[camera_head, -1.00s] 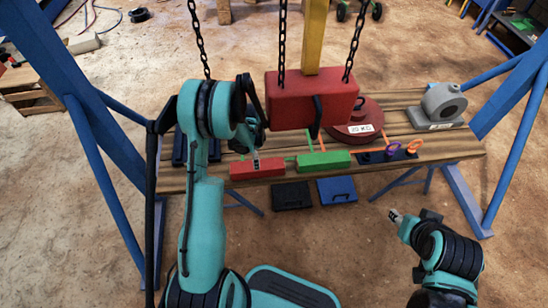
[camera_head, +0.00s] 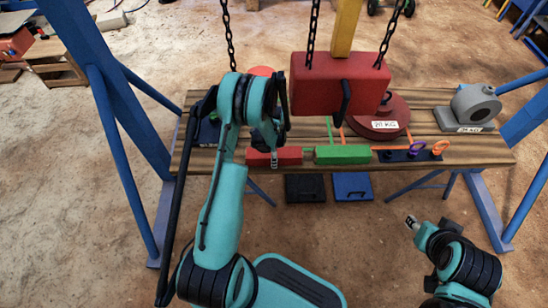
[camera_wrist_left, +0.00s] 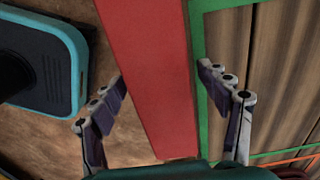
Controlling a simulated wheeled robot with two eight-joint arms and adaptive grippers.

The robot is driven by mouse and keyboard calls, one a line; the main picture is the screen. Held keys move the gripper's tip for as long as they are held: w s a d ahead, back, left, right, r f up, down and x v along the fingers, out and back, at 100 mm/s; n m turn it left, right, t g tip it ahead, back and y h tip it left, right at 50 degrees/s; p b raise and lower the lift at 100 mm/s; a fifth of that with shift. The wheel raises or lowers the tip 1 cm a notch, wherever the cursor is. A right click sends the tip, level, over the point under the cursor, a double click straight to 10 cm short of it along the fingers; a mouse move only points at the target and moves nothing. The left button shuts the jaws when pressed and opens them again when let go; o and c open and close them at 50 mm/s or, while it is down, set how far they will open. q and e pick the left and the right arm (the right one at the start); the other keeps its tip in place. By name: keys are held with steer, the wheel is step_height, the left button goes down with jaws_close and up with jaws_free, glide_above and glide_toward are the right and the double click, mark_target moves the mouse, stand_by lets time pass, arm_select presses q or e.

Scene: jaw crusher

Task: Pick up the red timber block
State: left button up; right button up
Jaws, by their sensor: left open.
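The red timber block (camera_head: 291,155) lies at the front edge of the wooden table, end to end with a green block (camera_head: 343,154). My left gripper (camera_head: 274,161) hangs over the middle of the red block and hides part of it. In the left wrist view, the red block (camera_wrist_left: 150,60) runs lengthwise between the two spread fingers of my left gripper (camera_wrist_left: 160,88). The fingers stand apart on either side of it, and the gripper is empty. My right gripper (camera_head: 411,220) is low in front of the table, away from the block; its jaws are too small to read.
A large red weight (camera_head: 325,95) hangs on chains just behind the red block, close to my left arm. A round red weight (camera_head: 380,112), a grey part (camera_head: 474,104) and a dark holder (camera_head: 402,155) with coloured rings are on the table (camera_head: 210,162). Blue frame legs flank it.

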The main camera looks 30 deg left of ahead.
arm_select(q)
steer(key=shift+r, duration=0.1)
steer(key=c, duration=1.7)
